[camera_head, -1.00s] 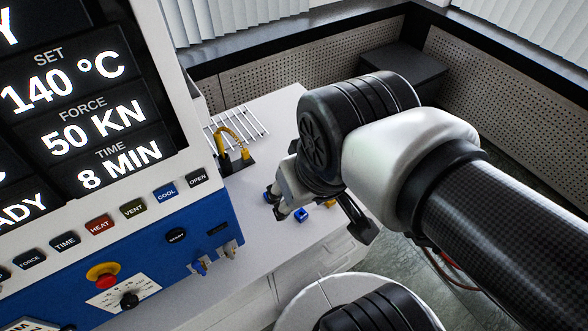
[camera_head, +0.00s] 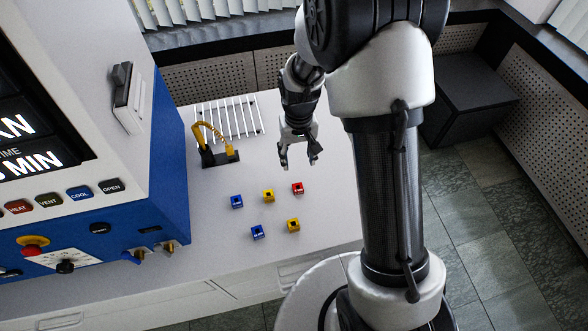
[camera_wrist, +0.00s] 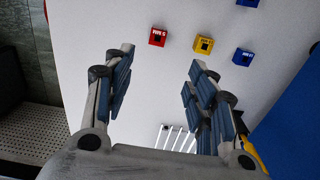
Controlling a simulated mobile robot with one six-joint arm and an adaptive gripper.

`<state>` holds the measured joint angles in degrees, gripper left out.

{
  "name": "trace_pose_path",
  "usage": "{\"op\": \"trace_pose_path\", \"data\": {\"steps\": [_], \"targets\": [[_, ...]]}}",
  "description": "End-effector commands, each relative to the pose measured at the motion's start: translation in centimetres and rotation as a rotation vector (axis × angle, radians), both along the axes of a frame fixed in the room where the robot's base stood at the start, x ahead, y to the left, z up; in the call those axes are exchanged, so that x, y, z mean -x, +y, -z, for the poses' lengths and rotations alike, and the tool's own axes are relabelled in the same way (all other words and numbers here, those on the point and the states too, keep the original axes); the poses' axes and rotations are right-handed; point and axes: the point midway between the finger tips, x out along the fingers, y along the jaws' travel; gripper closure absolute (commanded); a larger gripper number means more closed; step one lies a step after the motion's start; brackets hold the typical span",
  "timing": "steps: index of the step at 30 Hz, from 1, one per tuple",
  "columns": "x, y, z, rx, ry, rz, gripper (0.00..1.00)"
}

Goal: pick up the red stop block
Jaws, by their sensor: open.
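The red stop block (camera_head: 297,188) is a small cube with a dark hole in its top, on the white bench at the right of a group of blocks. It also shows in the wrist view (camera_wrist: 157,37), beyond the fingertips and left of centre. My gripper (camera_head: 298,163) is open and empty above the bench, a little behind the red block and apart from it. In the wrist view its two blue-padded fingers (camera_wrist: 158,68) stand wide apart with bare bench between them.
Yellow blocks (camera_head: 268,195) (camera_head: 293,225) and blue blocks (camera_head: 237,201) (camera_head: 257,232) stand close to the red one. A white wire rack (camera_head: 240,118) and a yellow-handled tool in a black holder (camera_head: 207,157) are behind left. The press (camera_head: 165,190) stands at left.

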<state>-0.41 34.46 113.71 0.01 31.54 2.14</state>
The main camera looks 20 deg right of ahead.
Motion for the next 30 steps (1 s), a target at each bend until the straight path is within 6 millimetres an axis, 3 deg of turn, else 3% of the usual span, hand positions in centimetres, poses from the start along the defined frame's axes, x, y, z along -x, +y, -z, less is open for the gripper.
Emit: {"op": "trace_pose_path", "data": {"steps": [16,30], "targets": [[0.1,-0.1,10.8,0.000,0.008,0.001,0.48],[0.3,-0.2,14.8,0.000,0.007,0.001,0.48]]}}
